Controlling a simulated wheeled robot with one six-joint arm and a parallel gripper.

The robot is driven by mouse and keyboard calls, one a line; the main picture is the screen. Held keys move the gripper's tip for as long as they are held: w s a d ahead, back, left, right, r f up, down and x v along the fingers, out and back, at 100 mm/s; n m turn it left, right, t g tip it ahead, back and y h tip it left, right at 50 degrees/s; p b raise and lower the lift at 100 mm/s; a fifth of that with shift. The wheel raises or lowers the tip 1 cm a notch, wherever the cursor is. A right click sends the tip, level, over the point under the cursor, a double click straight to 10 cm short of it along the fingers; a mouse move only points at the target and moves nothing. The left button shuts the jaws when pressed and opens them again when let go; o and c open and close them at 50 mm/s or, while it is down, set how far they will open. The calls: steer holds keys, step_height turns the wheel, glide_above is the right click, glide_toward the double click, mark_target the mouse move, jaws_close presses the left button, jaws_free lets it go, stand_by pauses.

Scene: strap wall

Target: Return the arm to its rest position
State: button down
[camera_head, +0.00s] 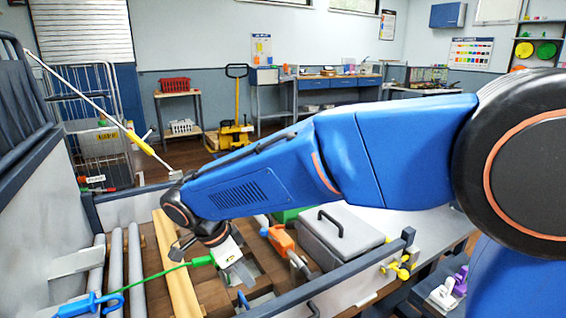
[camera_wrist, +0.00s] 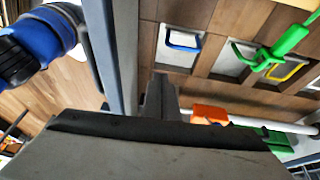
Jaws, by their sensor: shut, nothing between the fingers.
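My blue arm (camera_head: 260,170) reaches from the right edge across the head view, with its wrist low at left-centre. My gripper (camera_wrist: 160,100) shows in the wrist view as a dark prong beyond a large grey body; it is shut and holds nothing. In the head view the arm's end hangs over a low-walled wooden bed, close to a green hook (camera_head: 201,261) on a thin green strap. The fingertips are hard to make out there. In the wrist view, a green hook (camera_wrist: 285,45) lies to the right, apart from the gripper.
A grey lidded box (camera_head: 340,238) and an orange-handled tool (camera_head: 279,238) lie right of the wrist. A dark rail (camera_head: 325,282) runs in front. Grey pipes (camera_head: 116,270) and a wooden beam (camera_head: 175,265) lie left. A slanted rod with a yellow grip (camera_head: 140,143) stands behind.

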steer(key=s+d+r+n+y, duration=0.1)
steer(key=d+r+n+y, duration=0.15)
steer(key=d, duration=0.95)
steer(key=s+d+r+n+y, duration=0.1)
steer(key=d+r+n, duration=0.2)
steer(key=d, duration=1)
steer(key=s+d+f+n+t, duration=0.2)
steer(key=s+d+n, duration=0.4)
steer(key=s+d, duration=0.5)
steer(key=d+t, duration=0.1)
steer(key=d, duration=0.2)
steer(key=shift+s+f, duration=0.35)
steer(key=shift+s, duration=0.05)
steer(key=shift+y, duration=0.25)
